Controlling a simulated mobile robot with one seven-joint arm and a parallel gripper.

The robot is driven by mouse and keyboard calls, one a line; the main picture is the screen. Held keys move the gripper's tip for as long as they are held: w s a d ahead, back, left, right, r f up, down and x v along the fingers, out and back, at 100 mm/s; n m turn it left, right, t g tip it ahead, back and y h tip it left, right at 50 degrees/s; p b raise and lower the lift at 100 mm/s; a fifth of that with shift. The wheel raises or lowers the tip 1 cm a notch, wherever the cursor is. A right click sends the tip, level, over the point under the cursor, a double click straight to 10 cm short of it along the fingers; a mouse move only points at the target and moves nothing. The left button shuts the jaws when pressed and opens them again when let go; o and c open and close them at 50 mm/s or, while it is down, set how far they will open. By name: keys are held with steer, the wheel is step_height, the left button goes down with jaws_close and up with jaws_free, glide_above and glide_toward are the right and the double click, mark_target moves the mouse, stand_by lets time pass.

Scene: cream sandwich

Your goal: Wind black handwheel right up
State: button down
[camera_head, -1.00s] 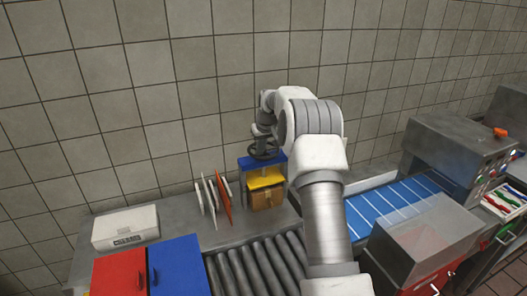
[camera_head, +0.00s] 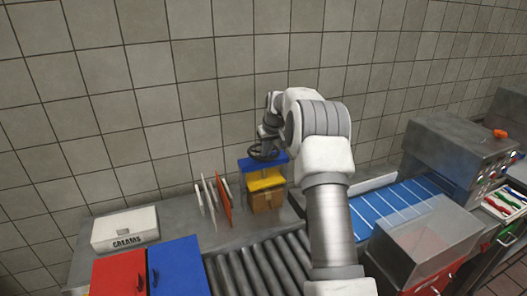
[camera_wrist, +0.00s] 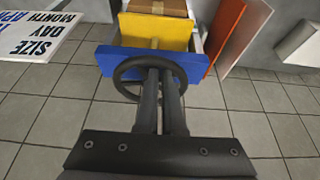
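The black handwheel (camera_wrist: 120,73) is a ring with its flat face above a blue plate (camera_wrist: 210,72). It also shows in the head view (camera_head: 256,153), at the top of the blue plate (camera_head: 275,161) near the wall. My gripper (camera_wrist: 162,72) has its two dark fingers close together, with a narrow gap between them. They reach over the wheel's near rim to its middle and hide the hub. I cannot tell whether they press on the wheel. In the head view my wrist is above the wheel and the fingertips are hidden.
A yellow plate (camera_wrist: 155,27) and a brown block (camera_wrist: 158,7) sit beyond the blue plate. Upright orange (camera_head: 223,203) and white boards stand to the left. Rollers (camera_head: 258,268) lie in front, a blue belt (camera_head: 395,208) to the right. A white CREAMS box (camera_head: 125,227) is far left.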

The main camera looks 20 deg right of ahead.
steer(key=shift+s+d+f, duration=0.2)
steer(key=shift+d+f, duration=0.05)
steer(key=shift+d, duration=0.25)
steer(key=shift+s+d+f, duration=0.15)
steer(key=shift+d+f, duration=0.05)
steer(key=shift+d, duration=0.3)
steer(key=shift+r, duration=0.1)
steer(key=shift+w+r+p, duration=0.2)
steer(key=shift+r+p, duration=0.8)
steer(key=shift+r, duration=0.25)
steer(key=shift+a+r, duration=0.1)
steer(key=shift+w+a, duration=0.15)
steer(key=shift+a, duration=0.55)
steer(key=shift+w+a, duration=0.15)
steer(key=shift+a, duration=0.55)
steer(key=shift+f+b, duration=0.2)
steer(key=shift+b, duration=0.2)
